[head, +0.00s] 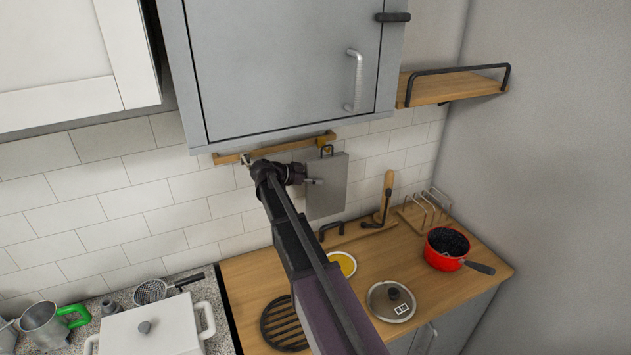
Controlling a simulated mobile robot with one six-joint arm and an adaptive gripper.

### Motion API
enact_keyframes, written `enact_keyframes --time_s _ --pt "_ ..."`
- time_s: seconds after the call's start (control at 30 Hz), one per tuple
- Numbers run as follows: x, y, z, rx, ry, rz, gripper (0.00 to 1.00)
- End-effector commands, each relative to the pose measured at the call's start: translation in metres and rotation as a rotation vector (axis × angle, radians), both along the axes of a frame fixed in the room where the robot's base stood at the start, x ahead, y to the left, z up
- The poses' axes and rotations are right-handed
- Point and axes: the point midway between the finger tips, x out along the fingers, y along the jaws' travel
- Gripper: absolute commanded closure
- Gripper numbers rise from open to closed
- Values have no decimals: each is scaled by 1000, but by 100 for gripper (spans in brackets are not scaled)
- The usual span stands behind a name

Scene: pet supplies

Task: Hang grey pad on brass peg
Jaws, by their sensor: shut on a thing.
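The grey pad (328,198) is a flat rectangle with a dark loop at its top, upright in front of the tiled wall. My gripper (316,182) is shut on the pad at its left side. The brass peg (321,142) is on the wooden rail (285,147) under the grey cabinet. The pad's loop is right at the brass peg in the picture; I cannot tell whether it is around the peg or only in front of it.
A pale metal peg (245,158) is at the rail's left end. The grey cabinet (280,70) overhangs the rail. On the wooden counter (245,275) are a red pot (445,262), a glass lid (391,301), a yellow dish (343,263) and a toast rack (425,212).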

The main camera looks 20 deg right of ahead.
Motion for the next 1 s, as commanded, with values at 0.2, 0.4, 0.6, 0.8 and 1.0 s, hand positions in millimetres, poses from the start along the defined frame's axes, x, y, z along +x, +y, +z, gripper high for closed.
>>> enact_keyframes --time_s 0.2,0.4,0.6,0.8,1.0 --pt "4 0 -4 -1 0 0 100" --pt "5 0 -4 -1 0 0 100" --pt "5 0 -4 -1 0 0 100" --pt "5 0 -4 -1 0 0 100" --pt "5 0 -4 -1 0 0 30"
